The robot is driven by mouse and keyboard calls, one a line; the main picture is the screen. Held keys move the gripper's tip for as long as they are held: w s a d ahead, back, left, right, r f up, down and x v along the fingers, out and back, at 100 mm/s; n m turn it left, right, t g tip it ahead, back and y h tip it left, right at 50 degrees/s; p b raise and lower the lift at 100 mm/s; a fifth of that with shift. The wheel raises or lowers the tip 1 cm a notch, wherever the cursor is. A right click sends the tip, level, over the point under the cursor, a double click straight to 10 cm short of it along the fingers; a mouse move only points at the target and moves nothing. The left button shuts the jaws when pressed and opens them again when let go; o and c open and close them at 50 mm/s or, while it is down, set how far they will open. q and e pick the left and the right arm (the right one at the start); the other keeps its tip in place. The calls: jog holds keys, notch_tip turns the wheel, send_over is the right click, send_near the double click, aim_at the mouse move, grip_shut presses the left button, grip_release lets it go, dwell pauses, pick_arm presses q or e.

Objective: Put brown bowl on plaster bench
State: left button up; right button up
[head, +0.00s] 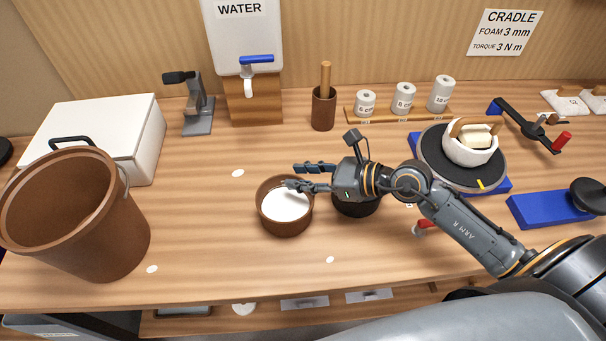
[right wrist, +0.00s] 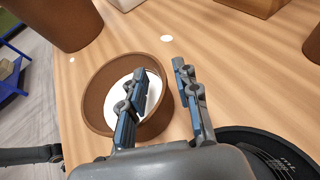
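The brown bowl (head: 285,230) stands upright on the wooden bench (head: 215,255) with white material inside. It also shows in the right wrist view (right wrist: 96,103). My right gripper (head: 293,176) is open and empty at the bowl's far right side. In the right wrist view, one finger of the gripper (right wrist: 160,70) overlaps the inside of the bowl and the other lies outside, with the rim between them. I cannot tell whether the fingers touch the bowl. My left gripper is not in view. No label marks any surface as the plaster bench.
A black bowl (head: 356,206) is partly hidden behind my right gripper. A large brown bucket (head: 90,225) stands left, a water tank (head: 240,45) at the back. A turntable (head: 435,172) holds a white cradle. Bench between bucket and bowl is mostly clear.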

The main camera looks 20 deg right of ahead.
jog(key=shift+r, duration=0.1)
jog(key=shift+s+d, duration=0.15)
jog(key=shift+d, duration=0.05)
jog(key=b+v, duration=0.3)
jog(key=v, duration=0.8)
jog(key=shift+s+r+b, duration=0.2)
jog(key=shift+b, duration=0.15)
